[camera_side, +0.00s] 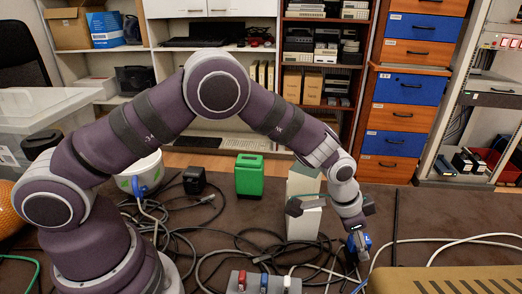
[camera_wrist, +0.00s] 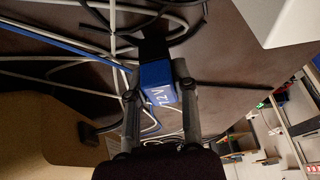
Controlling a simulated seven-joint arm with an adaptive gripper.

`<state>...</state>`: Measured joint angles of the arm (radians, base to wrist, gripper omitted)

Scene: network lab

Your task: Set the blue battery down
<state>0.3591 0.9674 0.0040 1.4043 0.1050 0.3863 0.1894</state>
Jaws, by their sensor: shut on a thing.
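The blue battery (camera_wrist: 158,76), with white lettering on its side, is between the two fingers of my gripper (camera_wrist: 158,88) in the wrist view. My gripper is shut on it, with a finger against each side. In the side view my gripper (camera_side: 357,238) points down, low over the right half of the dark table (camera_side: 428,212). A small part of the battery (camera_side: 367,241) shows beside the fingers there. I cannot tell whether the battery touches the table or the cables. A black piece (camera_wrist: 154,48) shows just beyond the battery in the wrist view.
Tangled cables (camera_side: 225,240) cover the table's middle and run near my gripper. A pale upright box (camera_side: 304,222) stands left of it. A tan box (camera_side: 450,281) is at front right. A green box (camera_side: 249,177) and a black box (camera_side: 194,181) stand farther back.

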